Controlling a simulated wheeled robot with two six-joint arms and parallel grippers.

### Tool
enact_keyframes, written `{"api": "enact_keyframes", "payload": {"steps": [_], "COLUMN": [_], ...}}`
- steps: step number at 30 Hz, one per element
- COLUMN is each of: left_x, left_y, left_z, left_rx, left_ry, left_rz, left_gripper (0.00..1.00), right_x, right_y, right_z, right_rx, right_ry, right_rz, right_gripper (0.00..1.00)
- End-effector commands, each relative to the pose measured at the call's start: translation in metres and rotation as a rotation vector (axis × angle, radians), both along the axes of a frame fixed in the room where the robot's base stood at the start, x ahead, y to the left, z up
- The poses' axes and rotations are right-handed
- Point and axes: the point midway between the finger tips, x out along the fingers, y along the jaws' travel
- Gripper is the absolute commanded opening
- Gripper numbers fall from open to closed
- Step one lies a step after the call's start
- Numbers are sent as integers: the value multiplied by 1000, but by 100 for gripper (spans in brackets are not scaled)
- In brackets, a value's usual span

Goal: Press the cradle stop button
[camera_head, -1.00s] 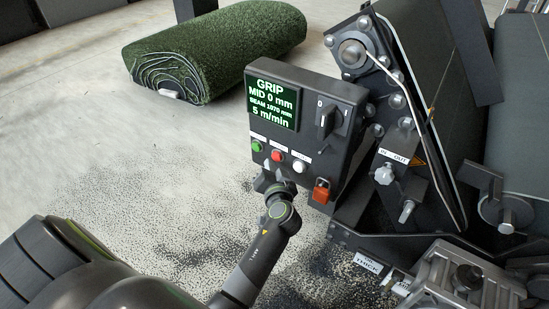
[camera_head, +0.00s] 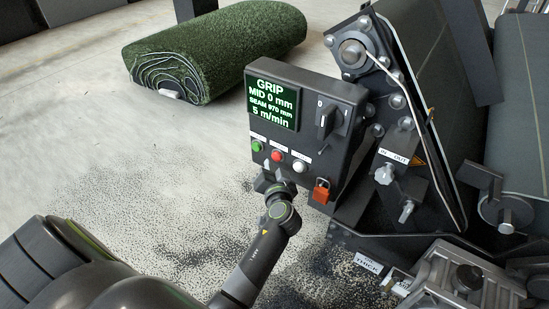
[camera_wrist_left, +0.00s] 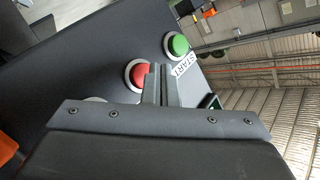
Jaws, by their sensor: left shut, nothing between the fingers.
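The control box (camera_head: 310,120) carries a green button (camera_head: 257,146), a red button (camera_head: 278,156) and a white button (camera_head: 299,167) in a row under its lit screen (camera_head: 271,100). My left gripper (camera_head: 270,181) is just below the red button in the head view, shut and empty. In the left wrist view the shut fingertips (camera_wrist_left: 159,72) point at the panel and overlap the right edge of the red button (camera_wrist_left: 138,74). Contact cannot be told. The green button (camera_wrist_left: 178,45), beside a START label, is past the tips. The right gripper is out of view.
A rotary switch (camera_head: 327,119) and an orange padlock (camera_head: 321,191) sit on the box's right side. A belt machine (camera_head: 425,90) with knobs and a cable stands right of it. A green turf roll (camera_head: 215,50) lies behind. The speckled floor at left is open.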

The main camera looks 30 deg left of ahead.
Motion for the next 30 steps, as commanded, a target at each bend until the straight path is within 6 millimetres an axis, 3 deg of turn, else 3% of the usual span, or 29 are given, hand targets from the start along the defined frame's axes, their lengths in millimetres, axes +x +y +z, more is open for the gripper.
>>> {"api": "enact_keyframes", "payload": {"steps": [30], "left_x": [10], "left_y": [-1], "left_z": [0], "left_rx": [0], "left_ry": [0], "left_rz": [0], "left_gripper": [0], "right_x": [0], "right_y": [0], "right_z": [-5], "right_rx": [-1], "right_ry": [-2], "right_rz": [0], "right_gripper": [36]}}
